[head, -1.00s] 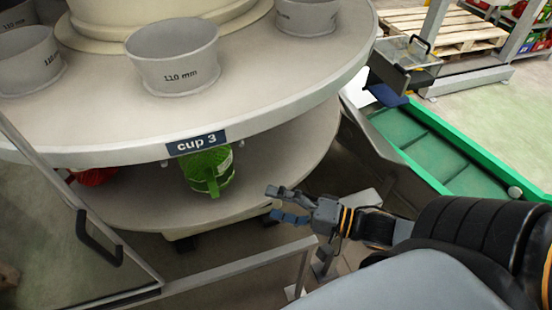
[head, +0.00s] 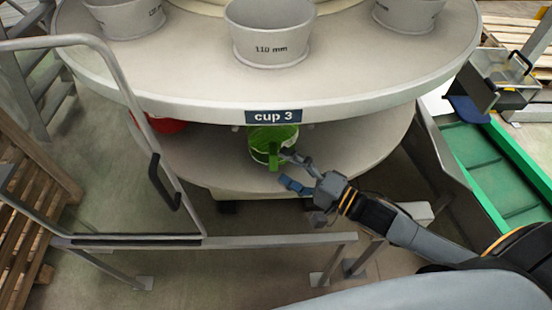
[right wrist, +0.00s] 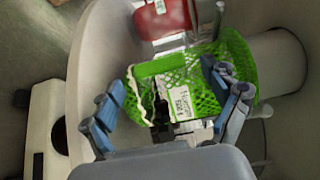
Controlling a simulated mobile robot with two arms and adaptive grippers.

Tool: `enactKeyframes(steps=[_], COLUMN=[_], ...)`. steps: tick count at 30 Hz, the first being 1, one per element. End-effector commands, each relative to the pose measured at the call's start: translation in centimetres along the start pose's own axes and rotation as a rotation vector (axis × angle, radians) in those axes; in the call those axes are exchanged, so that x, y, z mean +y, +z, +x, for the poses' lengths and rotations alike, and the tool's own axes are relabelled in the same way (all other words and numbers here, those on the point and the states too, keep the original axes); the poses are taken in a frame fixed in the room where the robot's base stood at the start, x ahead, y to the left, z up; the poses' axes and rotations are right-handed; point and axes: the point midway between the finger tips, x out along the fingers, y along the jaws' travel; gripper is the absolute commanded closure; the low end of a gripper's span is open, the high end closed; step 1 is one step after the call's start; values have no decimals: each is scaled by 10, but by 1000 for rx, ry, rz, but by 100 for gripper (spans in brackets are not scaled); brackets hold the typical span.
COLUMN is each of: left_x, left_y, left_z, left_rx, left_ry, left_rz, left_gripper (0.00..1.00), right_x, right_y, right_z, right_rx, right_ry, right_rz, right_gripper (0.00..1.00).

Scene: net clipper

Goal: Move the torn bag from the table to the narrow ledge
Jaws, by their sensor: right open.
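The green net bag (head: 262,135) is on the lower round shelf of the table (head: 375,150), under the "cup 3" sign. In the right wrist view the bag (right wrist: 205,75) shows green mesh, a green band, a white printed label and a ragged pale edge at its left. My right gripper (head: 286,169) is open at the bag's front right. In the right wrist view its blue fingers (right wrist: 160,105) are spread, one left of the bag and one over its right part. I cannot tell whether they touch it. My left gripper is out of view. I cannot pick out the narrow ledge for certain.
The upper disc with grey cups (head: 268,35) overhangs the bag. A red bag (head: 165,124) lies further left on the lower shelf, also visible in the right wrist view (right wrist: 163,18). A metal rail (head: 240,238) and a handled gate frame (head: 135,100) stand in front. A green conveyor (head: 490,165) is at right.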

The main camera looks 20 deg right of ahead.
Motion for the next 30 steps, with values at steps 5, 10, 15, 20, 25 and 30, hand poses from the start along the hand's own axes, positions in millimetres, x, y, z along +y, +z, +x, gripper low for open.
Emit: enactKeyframes(steps=[5, 10, 15, 20, 25, 30], left_x=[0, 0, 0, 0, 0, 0], left_y=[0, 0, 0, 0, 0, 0], left_z=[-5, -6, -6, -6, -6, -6], left_rx=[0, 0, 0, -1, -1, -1], left_ry=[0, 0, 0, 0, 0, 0], left_rz=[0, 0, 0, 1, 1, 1], left_gripper=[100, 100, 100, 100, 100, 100], right_x=[-1, 0, 1, 1, 0, 0], right_y=[-1, 0, 0, 0, 0, 0], right_z=[22, 29, 30, 29, 29, 29], right_rx=[1, 0, 0, 0, 0, 0], right_ry=[-1, 1, 2, 1, 1, 1], right_rz=[-1, -1, -1, -1, -1, -1], right_gripper=[13, 13, 13, 27, 62, 57])
